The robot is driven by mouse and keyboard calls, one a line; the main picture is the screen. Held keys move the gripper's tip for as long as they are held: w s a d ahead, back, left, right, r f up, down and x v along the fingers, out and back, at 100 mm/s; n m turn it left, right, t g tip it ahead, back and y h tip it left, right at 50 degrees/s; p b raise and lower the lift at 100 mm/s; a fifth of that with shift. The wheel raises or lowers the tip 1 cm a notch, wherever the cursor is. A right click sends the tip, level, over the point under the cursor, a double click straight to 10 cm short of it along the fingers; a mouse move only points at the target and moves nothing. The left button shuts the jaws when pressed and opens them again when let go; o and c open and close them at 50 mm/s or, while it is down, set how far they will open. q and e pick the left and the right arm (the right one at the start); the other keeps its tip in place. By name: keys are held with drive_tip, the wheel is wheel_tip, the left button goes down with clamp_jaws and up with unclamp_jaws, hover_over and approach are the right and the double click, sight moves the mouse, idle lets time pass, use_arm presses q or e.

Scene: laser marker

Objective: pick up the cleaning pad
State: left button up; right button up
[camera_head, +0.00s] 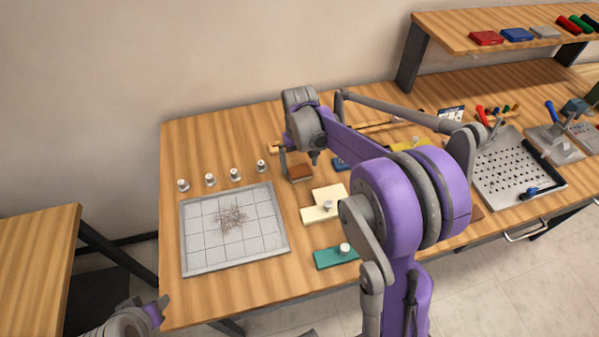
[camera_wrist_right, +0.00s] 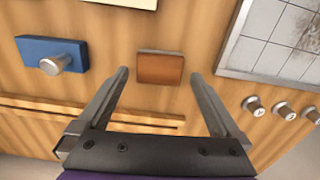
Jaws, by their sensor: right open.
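A small brown block, which looks like the cleaning pad (camera_head: 300,173), lies flat on the wooden table to the right of the tiled plate's far corner. In the right wrist view the pad (camera_wrist_right: 160,68) shows whole, between and just ahead of my two fingertips. My right gripper (camera_head: 299,158) is open and empty, pointing down at the pad, with a finger to either side in the picture. It does not grip the pad; the exact height is hard to tell. My left gripper (camera_head: 147,305) is at the bottom left, off the table's near edge, and its jaw opening is unclear.
A pale tiled plate (camera_head: 197,252) with a brown smudge lies left of the pad, with several small metal knobs behind it. A blue block with a knob (camera_wrist_right: 40,51) is beside the pad. Cream (camera_head: 318,215) and teal (camera_head: 328,259) blocks lie nearer. A perforated tray (camera_head: 495,188) is at right.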

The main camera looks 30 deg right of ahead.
sight(299, 170)
wheel_tip(299, 170, down, 2)
drive_tip(key=shift+f, duration=0.25)
drive_tip(key=c, duration=1.2)
drive_tip(key=shift+r, duration=0.1)
wheel_tip(299, 170, up, 10)
drive_tip(key=o, duration=0.7)
drive_tip(key=c, duration=0.5)
